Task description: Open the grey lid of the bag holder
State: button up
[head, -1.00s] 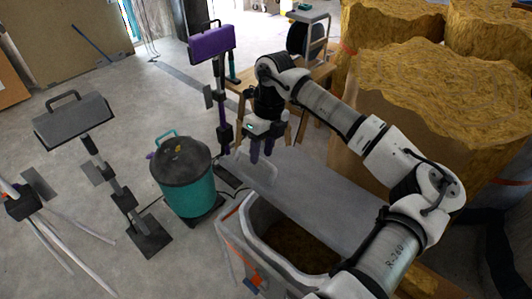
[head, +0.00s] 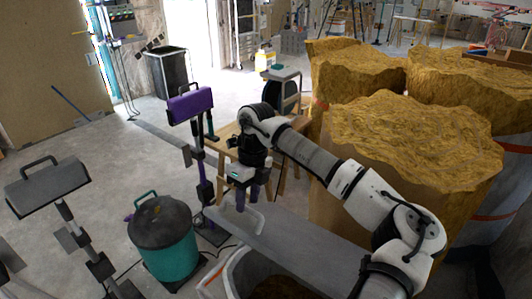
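A long flat grey panel (head: 300,247) with a pale loop handle (head: 257,217) at its far end lies above a grey bin (head: 232,277), partly covering its opening. My gripper (head: 247,199), with two purple fingers pointing down, is just above the handle end. The fingers look apart with nothing between them; contact with the handle cannot be told. Two posts also carry handled tops: a grey one (head: 47,187) at the left, closed-looking, and a purple one (head: 190,104) behind my gripper. Which of these is the bag holder is not marked.
A teal drum with a black top (head: 163,240) stands left of the bin. A wooden bench (head: 225,138) is behind my gripper. Large yellow-brown bales (head: 415,140) crowd the right side. Open concrete floor (head: 110,150) lies at the left.

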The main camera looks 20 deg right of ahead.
jog(key=w+d+r+p, duration=0.4)
jog(key=d+r, duration=0.2)
jog(key=r, duration=0.3)
jog(key=shift+w+d, duration=0.15)
jog(key=shift+w, duration=0.15)
dwell(0.6)
dwell(0.5)
